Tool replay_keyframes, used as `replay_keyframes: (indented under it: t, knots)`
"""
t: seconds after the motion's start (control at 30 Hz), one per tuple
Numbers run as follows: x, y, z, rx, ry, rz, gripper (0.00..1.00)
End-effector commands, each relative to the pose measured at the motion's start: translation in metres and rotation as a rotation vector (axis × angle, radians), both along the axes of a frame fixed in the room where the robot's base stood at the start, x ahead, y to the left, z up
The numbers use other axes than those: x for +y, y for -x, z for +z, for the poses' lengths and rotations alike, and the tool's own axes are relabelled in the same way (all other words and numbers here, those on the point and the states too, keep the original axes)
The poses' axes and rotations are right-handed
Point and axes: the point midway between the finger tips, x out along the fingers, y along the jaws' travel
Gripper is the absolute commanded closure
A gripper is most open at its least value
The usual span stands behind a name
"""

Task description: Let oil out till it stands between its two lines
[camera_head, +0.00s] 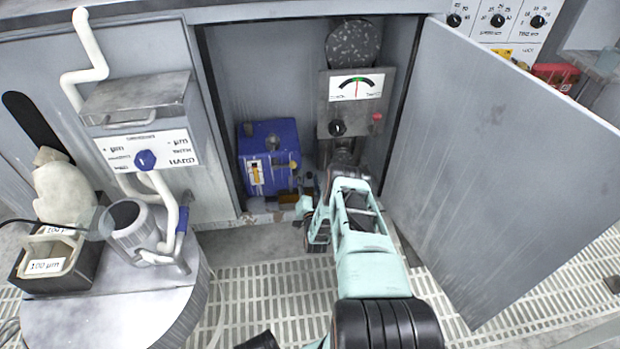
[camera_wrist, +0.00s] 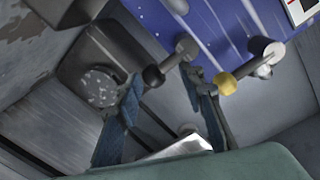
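A blue oil tank (camera_head: 270,150) stands at the left inside the open cabinet. Its front carries a small sight gauge (camera_head: 256,173) with a yellowish strip; the level against its lines is too small to read. A yellow knob (camera_head: 293,164) is at its side. The tank also shows in the wrist view (camera_wrist: 205,20), with a yellow knob (camera_wrist: 227,84) and a dark grey stem fitting (camera_wrist: 168,64). My gripper (camera_wrist: 165,88) is open below the tank, its blue fingers apart. The fitting lies just beyond the gap; contact cannot be told. My arm hides part of the cabinet floor.
The open cabinet door (camera_head: 500,170) stands to the right of my arm. A dial panel (camera_head: 356,100) hangs on the cabinet's back right. A drum (camera_head: 115,310) with a grey pitcher (camera_head: 130,222) stands at left. Slatted floor (camera_head: 270,300) lies in front.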

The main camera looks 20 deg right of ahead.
Motion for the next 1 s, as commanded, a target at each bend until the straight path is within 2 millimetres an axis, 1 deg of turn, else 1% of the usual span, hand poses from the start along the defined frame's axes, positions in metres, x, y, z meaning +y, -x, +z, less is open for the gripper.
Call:
replay_keyframes:
  t: [0.03, 0.33, 0.47, 0.57, 0.67, 0.9, 1.0]
  knots:
    - [0.003, 0.002, -0.004, 0.008, -0.003, 0.005, 0.57]
    - [0.0, 0.002, -0.002, 0.004, 0.0, -0.001, 0.57]
    - [0.001, 0.007, -0.001, 0.002, 0.0, -0.002, 0.57]
    - [0.005, 0.018, -0.001, 0.003, 0.0, -0.002, 0.57]
    - [0.011, 0.034, -0.001, 0.006, 0.0, -0.002, 0.57]
    - [0.028, 0.08, 0.001, 0.005, -0.001, 0.001, 0.57]
    - [0.034, 0.095, 0.001, 0.006, -0.001, 0.001, 0.57]
